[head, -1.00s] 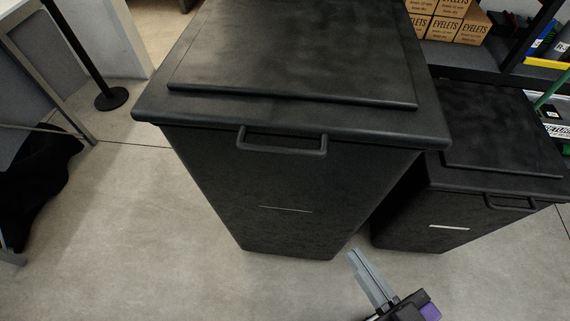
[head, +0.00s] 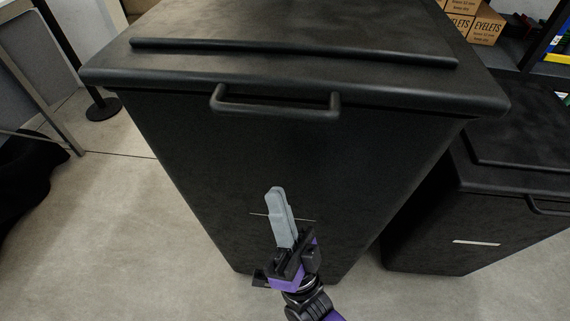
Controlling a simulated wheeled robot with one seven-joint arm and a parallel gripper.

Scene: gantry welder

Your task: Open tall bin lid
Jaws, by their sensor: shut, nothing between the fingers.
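The tall black bin (head: 200,150) fills the middle of the head view. Its black lid (head: 300,65) lies closed on top, with a raised panel. A black loop handle (head: 277,109) sticks out from the lid's front edge. My gripper (head: 274,190) is in front of the bin's front face, below the handle and apart from it. Its grey fingers are shut together with nothing between them and point up toward the handle. The fingers cover part of a thin pale line on the bin's front.
A shorter black bin (head: 430,225) with its own lid and handle stands close on the right. Eyelets boxes (head: 486,25) sit on a shelf behind. A black post base (head: 103,108) and dark cloth (head: 25,170) are at left. Concrete floor (head: 130,240) is clear at front left.

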